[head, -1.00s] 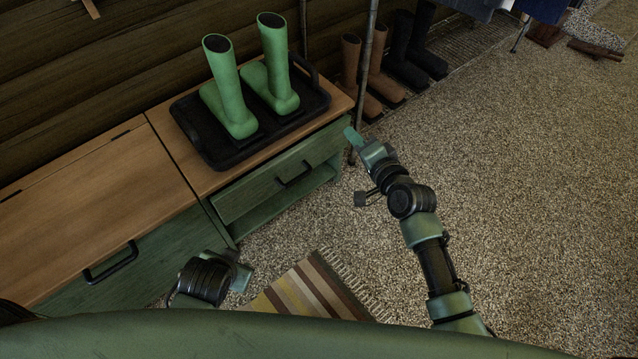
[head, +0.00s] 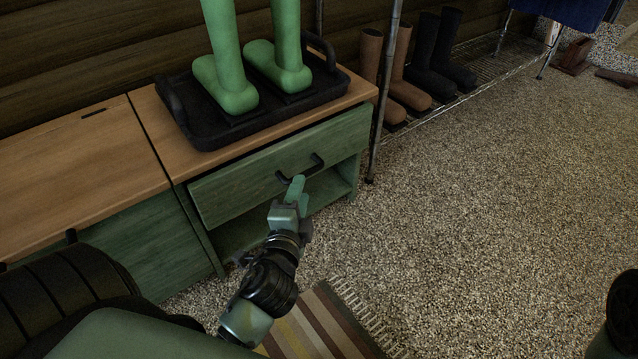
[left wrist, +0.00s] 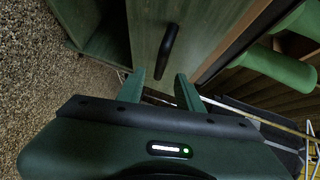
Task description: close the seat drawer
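The seat drawer (head: 235,185) is the green wooden front under the right part of the bench, with a black bar handle (head: 300,169). Its front stands out a little from under the bench top, with a dark gap above it. My left gripper (head: 296,186) is in front of the drawer, just below the handle in the head view. In the left wrist view, its two fingers (left wrist: 160,76) are apart with nothing between them, and the drawer front (left wrist: 147,28) and handle (left wrist: 169,48) lie ahead. Contact cannot be told. My right gripper is out of view.
A black tray (head: 183,112) with green boots (head: 228,85) stands on the bench top (head: 75,165). An open shelf space is below the drawer. A metal rack post (head: 384,100) stands at right, a striped rug (head: 320,325) in front. Gravel floor at right is clear.

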